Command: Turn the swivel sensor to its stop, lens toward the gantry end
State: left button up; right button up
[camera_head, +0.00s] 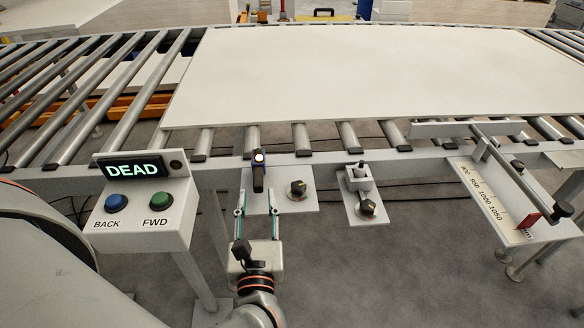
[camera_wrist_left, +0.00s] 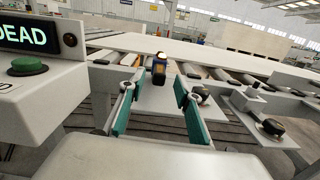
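The swivel sensor (camera_head: 258,174) is a small dark-blue and yellow body on a grey bracket plate at the conveyor's front rail. A bright round light shows at its upper end, facing my head camera. It also shows in the left wrist view (camera_wrist_left: 159,70), straight ahead and framed between the fingers. My left gripper (camera_head: 257,202) is open and empty, its green-padded fingers pointing at the sensor from the near side. The fingertips look just short of the sensor, one to each side; I cannot tell the exact gap. My right gripper is in neither view.
A black knob (camera_head: 297,188) sits right of the sensor on the same plate. Another bracket (camera_head: 360,177) with a knob stands farther right, then a scale plate (camera_head: 497,205). The control box (camera_head: 140,205) reading DEAD stands left. A pale board (camera_head: 365,70) lies on the rollers behind.

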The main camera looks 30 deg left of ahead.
aim_at(258, 168)
pick_arm(q)
jog(key=shift+w+f, duration=0.2)
jog(key=shift+f, duration=0.1)
jog(key=shift+x, duration=3.75)
jog(key=shift+a+f, duration=0.1)
grip_shut()
